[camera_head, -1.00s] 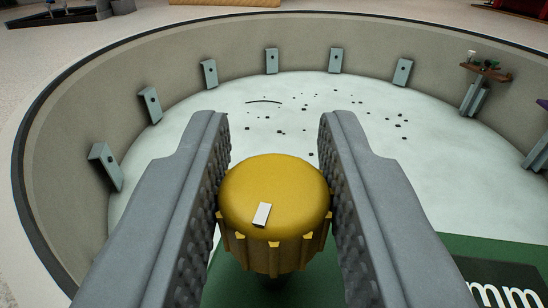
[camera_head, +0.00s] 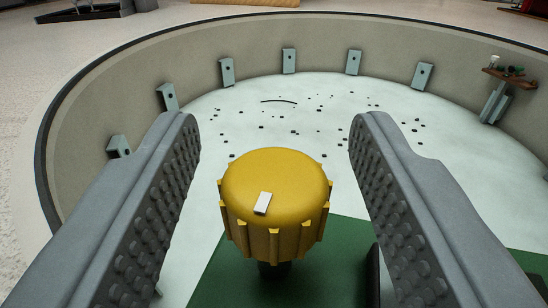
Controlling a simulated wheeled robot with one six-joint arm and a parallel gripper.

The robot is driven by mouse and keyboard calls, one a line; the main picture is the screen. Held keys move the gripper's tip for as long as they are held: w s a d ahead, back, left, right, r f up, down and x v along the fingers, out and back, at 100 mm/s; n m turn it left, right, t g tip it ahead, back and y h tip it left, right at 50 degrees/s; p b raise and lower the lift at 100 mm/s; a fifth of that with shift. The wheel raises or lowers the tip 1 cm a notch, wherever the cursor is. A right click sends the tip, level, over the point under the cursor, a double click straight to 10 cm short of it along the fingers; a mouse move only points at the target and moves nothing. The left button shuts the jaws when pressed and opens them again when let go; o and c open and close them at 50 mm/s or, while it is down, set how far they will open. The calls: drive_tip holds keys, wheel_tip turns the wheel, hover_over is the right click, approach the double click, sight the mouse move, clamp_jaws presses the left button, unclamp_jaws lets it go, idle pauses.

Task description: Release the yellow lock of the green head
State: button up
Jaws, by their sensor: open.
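The yellow lock (camera_head: 276,190) is a ribbed round knob with a small white mark on its top, left of centre. It stands on a short dark stem above the green head (camera_head: 325,270), whose flat green top shows below and to the right. My gripper (camera_head: 275,140) is open, with one studded grey finger on each side of the knob. There is a clear gap between each finger and the knob. The lower part of the green head is out of view.
A round pit with a pale floor and dark specks lies beyond. Grey brackets (camera_head: 289,61) line its curved wall (camera_head: 190,75). A small brown shelf with items (camera_head: 510,72) is at the right. A dark upright edge (camera_head: 373,275) stands near the right finger.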

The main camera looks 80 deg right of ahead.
drive_tip(key=s+a, duration=0.2)
drive_tip(key=a, duration=1.5)
drive_tip(key=shift+s, duration=0.3)
